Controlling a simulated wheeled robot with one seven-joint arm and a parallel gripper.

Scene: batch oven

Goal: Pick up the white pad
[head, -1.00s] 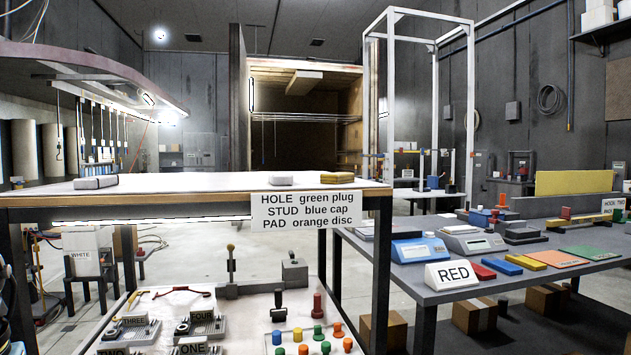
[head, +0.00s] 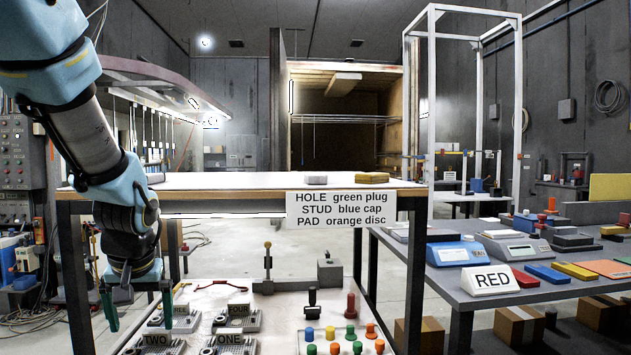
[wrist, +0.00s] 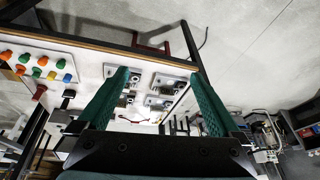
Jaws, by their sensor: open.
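A small pale grey-white block (head: 317,180) lies on the white top of the high table (head: 230,181). I cannot tell for sure which of the two is the white pad. My gripper (head: 138,300) hangs down at the left, below the tabletop's height, open and empty. In the wrist view its two green fingers (wrist: 160,85) are spread apart with nothing between them.
A tan block (head: 370,178) lies right of the pale one. A lower board with numbered fixtures (head: 237,318) and coloured pegs (head: 345,335) is below. A sign (head: 341,210) hangs on the table's front edge. A grey table (head: 480,290) stands to the right.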

